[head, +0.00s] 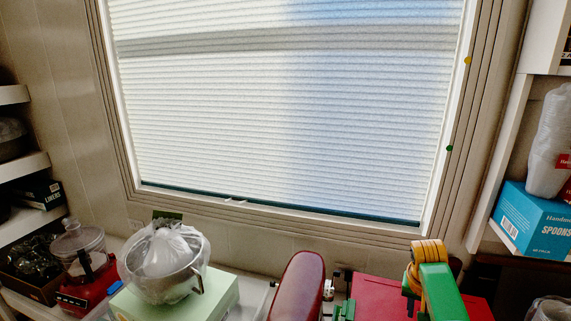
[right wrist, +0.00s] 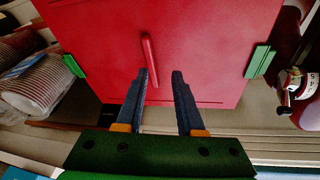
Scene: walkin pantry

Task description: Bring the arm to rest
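My right arm, green with a yellow joint, comes in at the bottom right of the head view, with the dark right gripper (head: 410,303) beside it over a red box (head: 379,292). In the right wrist view the right gripper (right wrist: 162,73) has its two dark fingers apart, with nothing between them. The red box (right wrist: 210,50) fills the top of that view, with a raised red handle (right wrist: 149,55) on it. The left fingertip appears close to the handle's lower end; I cannot tell whether they touch. My left gripper is not in view.
A red stand mixer (head: 299,287) stands left of the red box. A plastic-wrapped metal bowl (head: 172,265) sits on a pale green box, beside a red food processor (head: 85,270). Shelves flank both sides; a blue spoons box (head: 535,222) is at right. A blinded window is behind.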

